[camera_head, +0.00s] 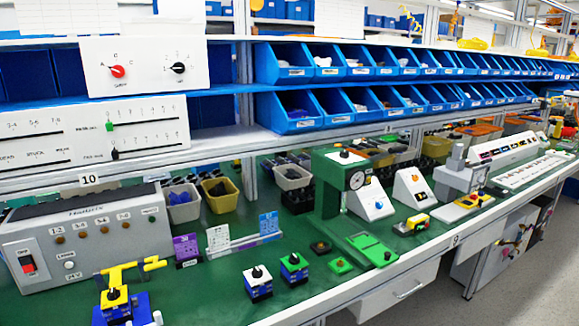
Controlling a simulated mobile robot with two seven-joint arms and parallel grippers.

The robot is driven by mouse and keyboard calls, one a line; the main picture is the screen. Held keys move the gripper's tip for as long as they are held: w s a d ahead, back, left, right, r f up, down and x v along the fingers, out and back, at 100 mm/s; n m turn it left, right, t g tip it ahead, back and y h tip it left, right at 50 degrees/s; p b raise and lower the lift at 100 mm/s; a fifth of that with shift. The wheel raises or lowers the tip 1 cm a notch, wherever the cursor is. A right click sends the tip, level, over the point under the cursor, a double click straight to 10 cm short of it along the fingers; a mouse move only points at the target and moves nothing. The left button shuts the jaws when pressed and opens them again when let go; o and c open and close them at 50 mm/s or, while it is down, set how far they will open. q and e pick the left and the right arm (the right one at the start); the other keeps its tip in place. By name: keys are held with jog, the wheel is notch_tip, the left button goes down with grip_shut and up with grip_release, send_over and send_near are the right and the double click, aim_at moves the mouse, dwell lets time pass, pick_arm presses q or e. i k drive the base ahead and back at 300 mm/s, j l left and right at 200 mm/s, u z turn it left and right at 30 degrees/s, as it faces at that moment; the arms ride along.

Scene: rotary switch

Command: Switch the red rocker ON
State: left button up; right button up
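The red rocker (28,264) sits on the front of a grey control box (100,258) at the left end of the green bench. An OFF label is printed above the rocker. The rocker is small here, and I cannot tell for sure which way it is tipped. A white round button and small dark knobs are on the same box front, to the right of the rocker. Neither of my grippers shows in the head view.
A yellow and blue fixture (117,290) stands in front of the grey box. Small switch blocks (258,283) stand to its right. Slider and dial panels (145,64) and blue bins (300,113) are on shelves above. The green bench (215,278) has bare patches between fixtures.

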aim_at(27, 262)
jog(key=u, duration=1.65)
